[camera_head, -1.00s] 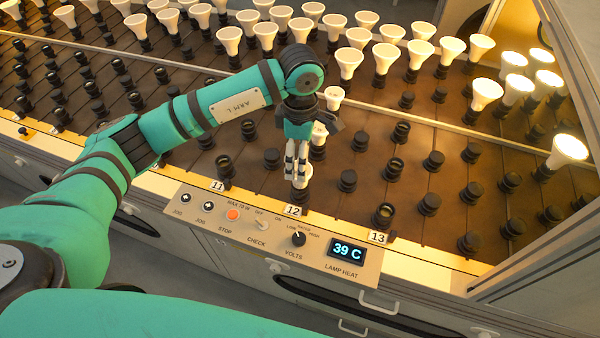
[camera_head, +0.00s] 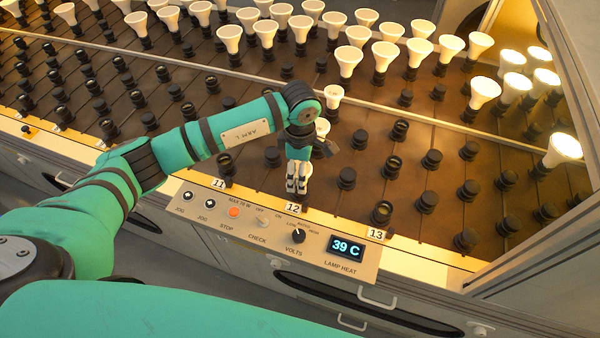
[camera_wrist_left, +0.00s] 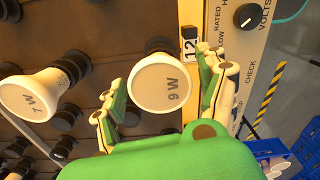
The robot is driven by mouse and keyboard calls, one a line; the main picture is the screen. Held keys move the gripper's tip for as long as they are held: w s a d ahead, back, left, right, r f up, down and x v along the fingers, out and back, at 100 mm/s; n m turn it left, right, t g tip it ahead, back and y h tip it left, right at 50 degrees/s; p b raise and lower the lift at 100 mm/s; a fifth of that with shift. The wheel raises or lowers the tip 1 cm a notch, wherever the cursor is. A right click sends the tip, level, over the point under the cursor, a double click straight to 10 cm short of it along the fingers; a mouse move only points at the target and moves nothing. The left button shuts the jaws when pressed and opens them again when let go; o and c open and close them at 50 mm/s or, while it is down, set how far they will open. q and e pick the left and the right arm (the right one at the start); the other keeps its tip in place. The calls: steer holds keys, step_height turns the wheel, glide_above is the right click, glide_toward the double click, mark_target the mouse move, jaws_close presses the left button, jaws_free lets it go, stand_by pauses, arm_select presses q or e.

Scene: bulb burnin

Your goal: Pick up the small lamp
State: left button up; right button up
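A small white lamp marked 9 W (camera_wrist_left: 162,84) stands in a black socket beside label 12 in the left wrist view. In the head view it is mostly hidden behind my left gripper (camera_head: 297,181), which points down at it near label 12. In the left wrist view my left gripper (camera_wrist_left: 160,90) is open, with one finger on each side of the lamp. I cannot tell whether either finger touches it. A lamp marked 7 W (camera_wrist_left: 38,102) stands to the left. My right gripper is not in view.
A control panel (camera_head: 270,236) with knobs and a 39 C display runs along the front edge. Empty black sockets (camera_head: 346,178) surround the gripper. Many white lamps, some glowing (camera_head: 562,150), fill the back and right. A metal frame (camera_head: 560,225) stands at the right.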

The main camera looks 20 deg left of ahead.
arm_select(q)
steer(key=c, duration=0.9)
steer(key=shift+c, duration=0.4)
steer(key=shift+w+r, duration=0.1)
steer(key=shift+r, duration=0.05)
